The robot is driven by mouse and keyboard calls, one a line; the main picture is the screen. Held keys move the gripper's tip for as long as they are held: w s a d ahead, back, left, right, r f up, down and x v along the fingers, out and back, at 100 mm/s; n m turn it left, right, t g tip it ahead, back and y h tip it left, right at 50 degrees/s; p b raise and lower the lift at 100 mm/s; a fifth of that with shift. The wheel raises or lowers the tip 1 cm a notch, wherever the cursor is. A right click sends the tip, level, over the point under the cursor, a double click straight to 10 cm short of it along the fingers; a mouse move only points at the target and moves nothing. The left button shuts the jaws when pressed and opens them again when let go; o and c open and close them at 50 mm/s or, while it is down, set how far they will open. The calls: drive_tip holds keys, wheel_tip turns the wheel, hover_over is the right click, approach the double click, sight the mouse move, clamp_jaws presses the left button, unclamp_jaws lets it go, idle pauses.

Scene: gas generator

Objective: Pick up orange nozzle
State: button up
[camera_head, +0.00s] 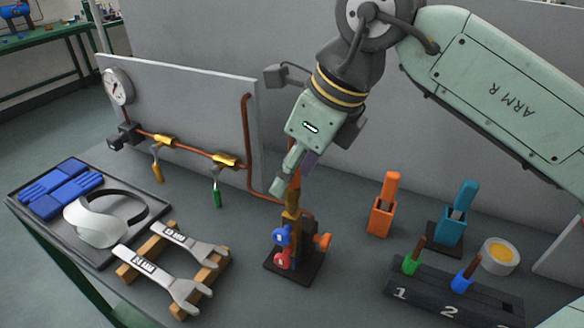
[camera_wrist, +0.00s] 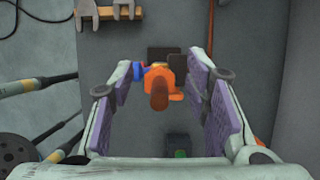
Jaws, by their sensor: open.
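The orange nozzle (camera_wrist: 159,84), with a brown tip, stands upright on top of the brass fitting (camera_head: 290,224) on a dark stand (camera_head: 296,268). In the head view only part of the nozzle (camera_head: 294,192) shows, behind a finger. My gripper (camera_head: 292,182) points down over the stand. In the wrist view my gripper (camera_wrist: 165,100) is open, with its two purple pads on either side of the nozzle. Gaps show between the nozzle and both pads. The blue knob (camera_head: 281,236), red knob (camera_head: 282,260) and orange knob (camera_head: 323,241) sit lower on the stand.
An orange holder (camera_head: 381,220) and a teal holder (camera_head: 450,230) stand to the right. A dark rack (camera_head: 430,297) holds green and blue nozzles. Wrenches (camera_head: 180,270) lie at left on a wooden rack. A grey wall (camera_head: 330,120) rises behind.

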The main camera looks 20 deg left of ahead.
drive_tip(key=shift+c, duration=0.5)
clamp_jaws()
